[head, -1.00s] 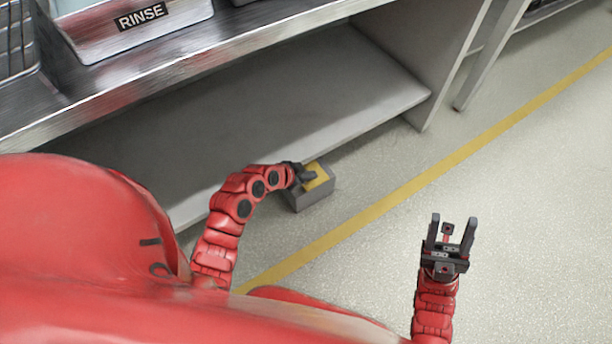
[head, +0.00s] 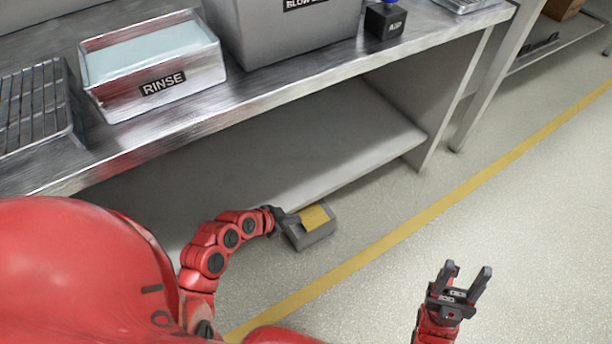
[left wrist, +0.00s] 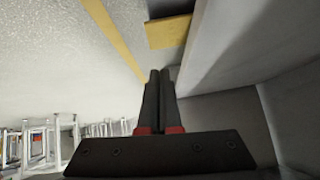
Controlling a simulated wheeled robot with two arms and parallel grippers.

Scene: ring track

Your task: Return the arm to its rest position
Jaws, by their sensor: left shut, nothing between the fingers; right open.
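My left gripper (head: 288,217) is at the end of the bent red arm, beside the left edge of a small grey box with a yellow top (head: 315,217). I cannot tell whether it touches the box. In the left wrist view the two dark fingers (left wrist: 160,78) are together with nothing between them. A yellow panel (left wrist: 168,32) shows just beyond their tips. My right gripper (head: 466,284) is at the lower right over the floor, its fingers apart and empty.
A metal bench holds a RINSE tray (head: 150,105), a wire rack (head: 35,105), a large grey bin (head: 280,35) and a small black box (head: 385,20). Below is a grey shelf (head: 330,160). A yellow line (head: 420,215) crosses the open floor at right.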

